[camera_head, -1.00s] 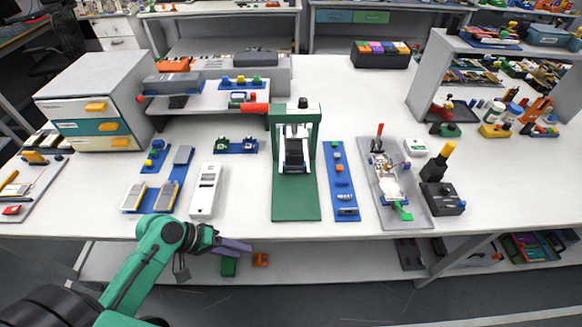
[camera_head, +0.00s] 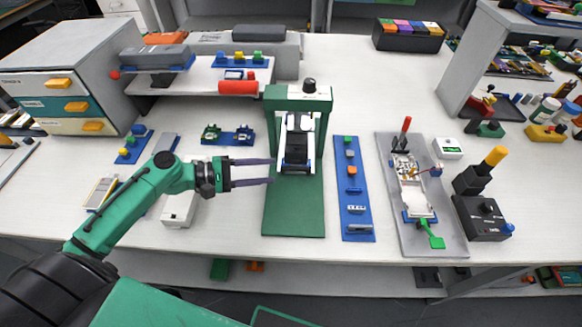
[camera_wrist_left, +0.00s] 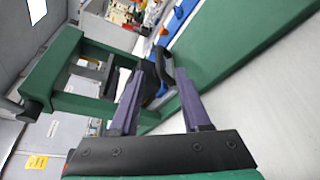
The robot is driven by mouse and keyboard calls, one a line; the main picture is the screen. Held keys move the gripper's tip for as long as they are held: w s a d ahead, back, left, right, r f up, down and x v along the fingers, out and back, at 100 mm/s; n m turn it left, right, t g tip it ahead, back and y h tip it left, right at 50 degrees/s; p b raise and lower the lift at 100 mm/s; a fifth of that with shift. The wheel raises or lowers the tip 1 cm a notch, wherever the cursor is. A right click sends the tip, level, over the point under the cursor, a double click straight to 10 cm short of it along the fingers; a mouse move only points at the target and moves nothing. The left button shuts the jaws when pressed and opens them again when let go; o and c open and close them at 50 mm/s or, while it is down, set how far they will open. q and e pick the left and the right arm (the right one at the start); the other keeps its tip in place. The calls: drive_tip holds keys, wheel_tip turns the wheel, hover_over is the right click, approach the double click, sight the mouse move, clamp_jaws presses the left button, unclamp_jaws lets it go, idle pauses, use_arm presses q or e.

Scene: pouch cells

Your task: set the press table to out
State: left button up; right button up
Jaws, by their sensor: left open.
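The press is a green frame (camera_head: 270,104) on a green base plate (camera_head: 293,215) in the middle of the bench. The press table (camera_head: 297,145), a black and white slide, sits inside the frame. My left gripper (camera_head: 272,171) is open and empty, its two purple fingers pointing right at the left side of the press, close to the table. In the left wrist view the fingers (camera_wrist_left: 160,92) reach toward the green press frame (camera_wrist_left: 60,75). Whether they touch it cannot be told. My right gripper is not in view.
A blue strip with small parts (camera_head: 353,190) lies just right of the press. A grey fixture plate (camera_head: 425,235) and a black box with a yellow-tipped lever (camera_head: 485,215) stand farther right. A blue holder (camera_head: 228,137) lies behind my left gripper, and a drawer cabinet (camera_head: 60,60) stands at left.

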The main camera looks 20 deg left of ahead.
sight(284, 168)
use_arm(q)
drive_tip(key=x, duration=0.6)
drive_tip(key=shift+w+p, duration=0.35)
drive_tip(key=shift+w, duration=0.05)
drive_tip(key=shift+w+d+f, duration=0.1)
drive_tip(key=shift+d+f, duration=0.05)
drive_tip(key=shift+d, duration=0.4)
drive_tip(key=shift+w+f, duration=0.1)
clamp_jaws()
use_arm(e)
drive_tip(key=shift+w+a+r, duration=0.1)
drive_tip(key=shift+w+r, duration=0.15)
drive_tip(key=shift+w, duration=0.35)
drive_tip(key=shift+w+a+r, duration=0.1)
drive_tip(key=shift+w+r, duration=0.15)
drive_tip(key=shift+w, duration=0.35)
use_arm(q)
drive_tip(key=shift+w, duration=0.1)
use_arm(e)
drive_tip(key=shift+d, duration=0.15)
